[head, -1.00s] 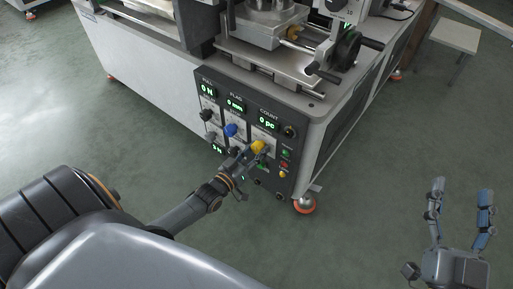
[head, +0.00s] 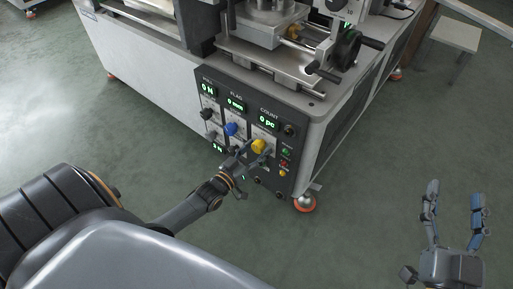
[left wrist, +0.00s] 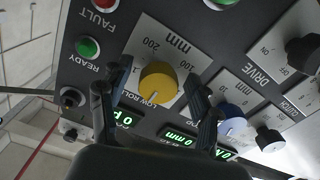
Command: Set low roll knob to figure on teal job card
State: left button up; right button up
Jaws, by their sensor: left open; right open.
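The low roll knob (left wrist: 158,82) is yellow and sits on a plate with a mm scale in the left wrist view, which shows the panel turned over. It also shows in the head view (head: 258,146). My left gripper (left wrist: 148,84) is open, with one finger on each side of the knob; I cannot tell whether either finger touches it. In the head view my left gripper (head: 252,160) is at the panel, just below the knob. My right gripper (head: 456,212) is open and empty over the floor at the lower right. I see no teal job card.
The dark control panel (head: 271,186) has a blue knob (left wrist: 231,117), black knobs and green displays beside the yellow knob. A green READY button (left wrist: 88,46) and a red FAULT lamp (left wrist: 105,4) are close by. A crank handwheel (head: 347,47) stands above.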

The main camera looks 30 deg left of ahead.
pick_arm(q)
jog(key=s, duration=1.2)
jog(key=shift+a, duration=0.45)
